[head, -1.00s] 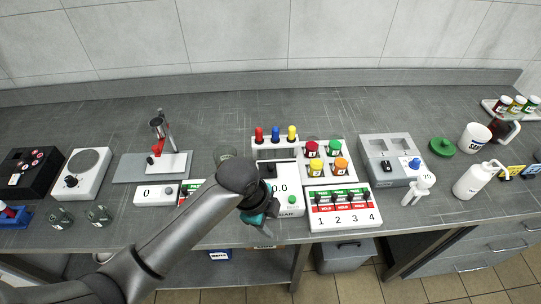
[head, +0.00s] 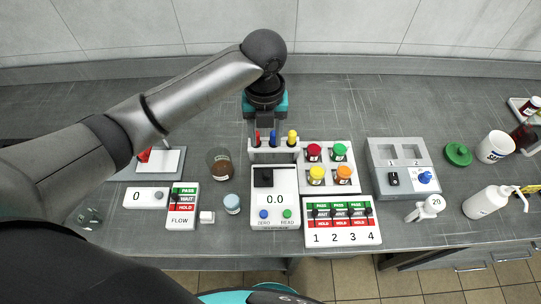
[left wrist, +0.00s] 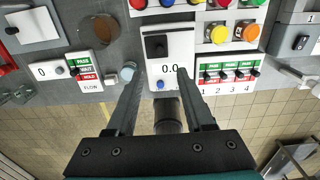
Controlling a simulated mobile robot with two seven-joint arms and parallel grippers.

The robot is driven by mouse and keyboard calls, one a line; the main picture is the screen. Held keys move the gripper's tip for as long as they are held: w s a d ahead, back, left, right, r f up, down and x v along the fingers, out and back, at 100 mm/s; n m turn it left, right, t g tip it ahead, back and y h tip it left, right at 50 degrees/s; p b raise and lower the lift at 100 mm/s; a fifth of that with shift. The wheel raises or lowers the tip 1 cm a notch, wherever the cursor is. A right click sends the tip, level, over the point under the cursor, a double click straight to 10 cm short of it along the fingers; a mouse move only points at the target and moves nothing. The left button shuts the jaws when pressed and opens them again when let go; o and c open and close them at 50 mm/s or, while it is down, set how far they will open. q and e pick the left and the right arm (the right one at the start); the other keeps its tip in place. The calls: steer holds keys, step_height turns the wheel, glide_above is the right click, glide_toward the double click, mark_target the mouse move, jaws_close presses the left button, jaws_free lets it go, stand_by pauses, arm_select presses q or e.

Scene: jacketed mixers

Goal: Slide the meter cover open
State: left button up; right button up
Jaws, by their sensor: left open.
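The meter (head: 287,192) is a white box reading 0.0, with blue ZERO and green READ buttons, at the middle of the bench. A black square piece with a small knob, apparently its cover (head: 263,178), lies at the meter's upper left. The meter also shows in the left wrist view (left wrist: 181,51), with the black piece (left wrist: 156,47) at its upper left. My left gripper (head: 264,134) is open and empty, near the rack behind the meter in the head view. In the left wrist view its fingers (left wrist: 160,74) spread over the meter's lower part, apart from the cover. My right gripper is out of view.
A rack with red, blue and yellow-topped items (head: 291,148) stands right behind the meter. Coloured knobs (head: 315,176) and a four-switch panel (head: 341,223) sit to its right. A brown jar (head: 219,163), a small pale-blue-topped jar (head: 232,204) and the FLOW panel (head: 181,218) are to its left.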

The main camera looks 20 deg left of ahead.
arm_select(q)
glide_toward(266, 173)
steer(key=shift+s+f, duration=0.1)
steer(key=shift+s, duration=0.1)
step_height(266, 173, down, 8)
steer(key=shift+w+r+b, duration=0.15)
steer(key=shift+r+b, duration=0.05)
steer(key=shift+b, duration=0.2)
steer(key=shift+f, duration=0.65)
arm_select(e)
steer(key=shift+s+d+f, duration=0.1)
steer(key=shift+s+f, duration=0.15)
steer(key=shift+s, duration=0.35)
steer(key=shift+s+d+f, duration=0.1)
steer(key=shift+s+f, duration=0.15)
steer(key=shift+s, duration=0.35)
arm_select(q)
jaws_close()
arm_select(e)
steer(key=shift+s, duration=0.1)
arm_select(q)
steer(key=shift+d, duration=0.1)
